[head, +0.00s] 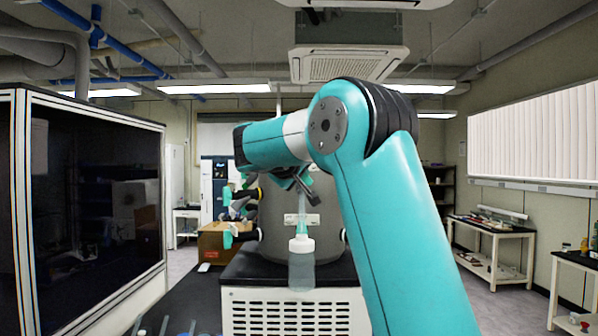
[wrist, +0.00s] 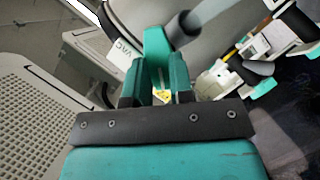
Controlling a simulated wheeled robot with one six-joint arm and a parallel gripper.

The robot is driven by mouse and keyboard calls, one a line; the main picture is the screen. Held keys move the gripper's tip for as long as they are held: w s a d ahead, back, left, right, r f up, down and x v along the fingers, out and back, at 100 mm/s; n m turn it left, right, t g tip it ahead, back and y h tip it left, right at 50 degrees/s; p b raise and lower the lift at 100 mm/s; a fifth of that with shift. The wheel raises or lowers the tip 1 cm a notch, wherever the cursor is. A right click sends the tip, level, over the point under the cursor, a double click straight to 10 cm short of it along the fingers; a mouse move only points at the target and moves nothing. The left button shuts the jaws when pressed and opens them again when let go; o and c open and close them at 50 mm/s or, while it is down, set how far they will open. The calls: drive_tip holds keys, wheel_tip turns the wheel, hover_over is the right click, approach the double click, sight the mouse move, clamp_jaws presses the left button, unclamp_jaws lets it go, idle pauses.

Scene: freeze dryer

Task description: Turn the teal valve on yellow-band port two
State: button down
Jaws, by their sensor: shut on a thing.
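My gripper (wrist: 156,80) is shut on a teal valve handle (wrist: 156,50), which stands up between the two dark fingertips in the wrist view. A grey port stub (wrist: 184,27) with a pale tube is just beyond the handle. In the head view my arm reaches to the grey drum (head: 275,215) of the freeze dryer, and its wrist hides much of the drum's upper part. More teal valves (head: 229,236) stick out from the drum's left side. I cannot tell from these frames which band colour or number the held valve's port has.
A clear bottle with a white cap (head: 301,245) hangs at the drum's front, over the vented base cabinet (head: 293,315). A dark glass cabinet (head: 100,200) stands close on the left. A cardboard box (head: 211,238) is behind the ports. Open floor lies to the right.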

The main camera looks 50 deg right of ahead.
drive_tip(key=shift+f+n+h, duration=0.15)
drive_tip(key=shift+n+h, duration=0.15)
drive_tip(key=shift+n, duration=0.3)
drive_tip(key=shift+g, duration=0.3)
drive_tip(key=c, duration=1)
unclamp_jaws()
drive_tip(key=shift+d, duration=0.1)
